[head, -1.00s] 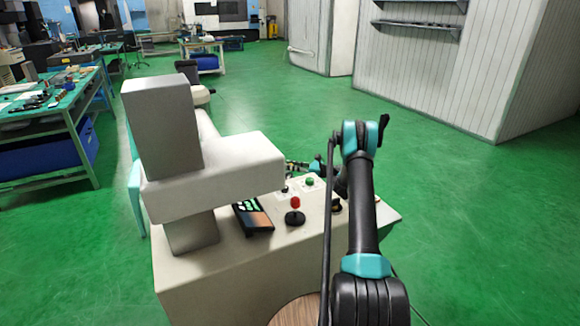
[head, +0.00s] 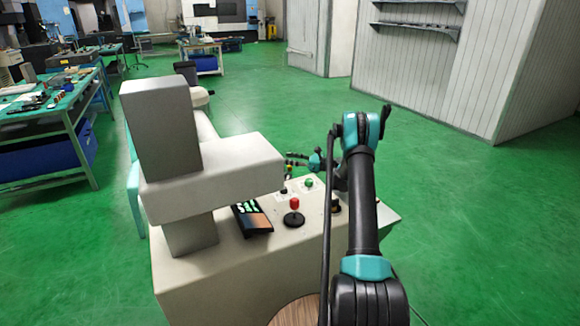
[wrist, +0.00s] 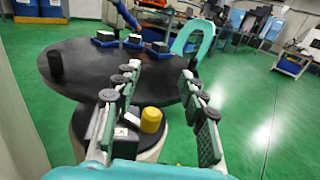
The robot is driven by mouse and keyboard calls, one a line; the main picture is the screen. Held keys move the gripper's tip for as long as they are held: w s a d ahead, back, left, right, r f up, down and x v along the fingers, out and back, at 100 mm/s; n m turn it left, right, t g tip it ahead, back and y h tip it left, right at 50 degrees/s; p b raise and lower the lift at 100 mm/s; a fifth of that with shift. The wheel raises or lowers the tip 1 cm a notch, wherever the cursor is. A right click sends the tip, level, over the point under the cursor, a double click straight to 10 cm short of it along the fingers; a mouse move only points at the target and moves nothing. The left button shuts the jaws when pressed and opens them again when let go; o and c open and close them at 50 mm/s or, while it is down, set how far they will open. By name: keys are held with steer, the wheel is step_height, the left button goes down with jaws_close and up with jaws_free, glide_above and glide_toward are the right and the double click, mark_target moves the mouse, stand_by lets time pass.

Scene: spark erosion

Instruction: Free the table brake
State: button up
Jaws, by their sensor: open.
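No part can be made out for certain as the table brake. In the head view, a red-topped lever (head: 294,203) stands upright on the pale machine cabinet (head: 225,285), beside a green button (head: 308,183). My gripper (head: 290,162) is past the far edge of the cabinet top, pointing left and apart from the lever. In the wrist view, my gripper (wrist: 159,71) is open and empty, its fingers spread over a dark round table (wrist: 75,78). A yellow cylinder (wrist: 151,120) shows between the fingers, lower down, next to a dark block.
Blue-and-black blocks (wrist: 104,39) and a black cylinder (wrist: 55,64) stand on the round table. Green floor is open at right.

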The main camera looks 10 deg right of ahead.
step_height(320, 180, up, 6)
steer(key=shift+f, duration=0.1)
stand_by(0.4)
